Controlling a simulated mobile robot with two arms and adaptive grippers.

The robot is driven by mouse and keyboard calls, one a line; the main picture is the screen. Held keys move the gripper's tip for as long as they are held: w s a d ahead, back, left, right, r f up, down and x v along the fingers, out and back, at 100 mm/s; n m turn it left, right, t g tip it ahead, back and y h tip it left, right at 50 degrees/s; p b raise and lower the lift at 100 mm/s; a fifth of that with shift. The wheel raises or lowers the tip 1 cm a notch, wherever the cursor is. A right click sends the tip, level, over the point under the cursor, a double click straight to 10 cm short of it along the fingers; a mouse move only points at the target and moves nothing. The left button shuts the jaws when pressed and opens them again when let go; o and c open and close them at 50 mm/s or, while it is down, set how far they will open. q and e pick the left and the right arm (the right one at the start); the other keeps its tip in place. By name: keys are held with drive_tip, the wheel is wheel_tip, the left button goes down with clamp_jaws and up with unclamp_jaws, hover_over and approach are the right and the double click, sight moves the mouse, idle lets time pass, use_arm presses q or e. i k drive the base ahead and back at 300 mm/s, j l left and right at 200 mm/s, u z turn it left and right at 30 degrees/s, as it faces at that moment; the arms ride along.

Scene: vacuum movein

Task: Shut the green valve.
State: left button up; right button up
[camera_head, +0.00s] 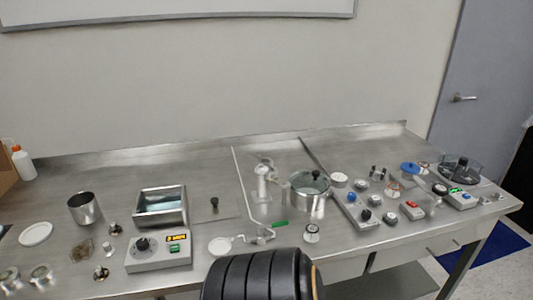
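The green valve handle (280,223) is a small bright green lever at the front middle of the steel bench. It sits at the right end of pale thin tubing (262,238), and it points to the right, tilted slightly upward in the picture. A steel pot with a glass lid (310,192) stands just behind and to the right of it. The valve body under the handle is too small to make out. Neither of my grippers is in view.
A clear glass vessel (263,176) stands behind the valve. A round gauge (311,232) lies right of it, and a white control box (158,250) to the left. Several knobs and small fittings crowd the right side. Bare bench lies at the back left.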

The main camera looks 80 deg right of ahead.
sight(261, 228)
drive_tip(key=z, duration=2.75)
